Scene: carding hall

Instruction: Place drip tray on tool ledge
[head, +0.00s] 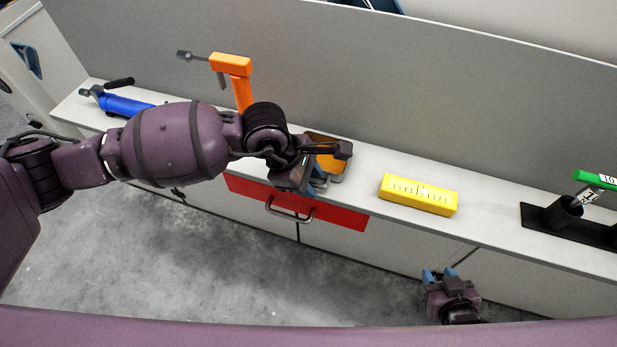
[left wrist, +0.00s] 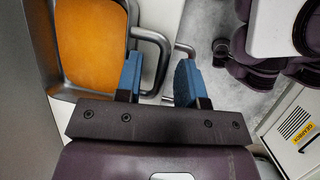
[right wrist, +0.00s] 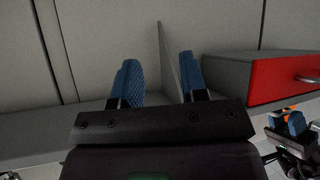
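The drip tray, with an orange floor and grey rim, shows in the head view (head: 333,163) at the ledge's middle, partly hidden by my left gripper. In the left wrist view the tray (left wrist: 92,42) is at upper left. Its grey looped handle (left wrist: 160,50) reaches between my left fingers. My left gripper (left wrist: 160,82) is open, with visible gaps beside the handle. I cannot tell whether the tray rests on the pale tool ledge (head: 375,160) or is just above it. My right gripper (right wrist: 158,80) is open and empty, in front of the cabinet, low in the head view (head: 440,274).
A red drawer (head: 340,218) with a grey handle is below the tray and sticks out in the right wrist view. On the ledge are a blue tool (head: 125,104), an orange tool (head: 232,66), a yellow block (head: 418,194) and a black holder (head: 547,215) with a green-ended tool (head: 595,180).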

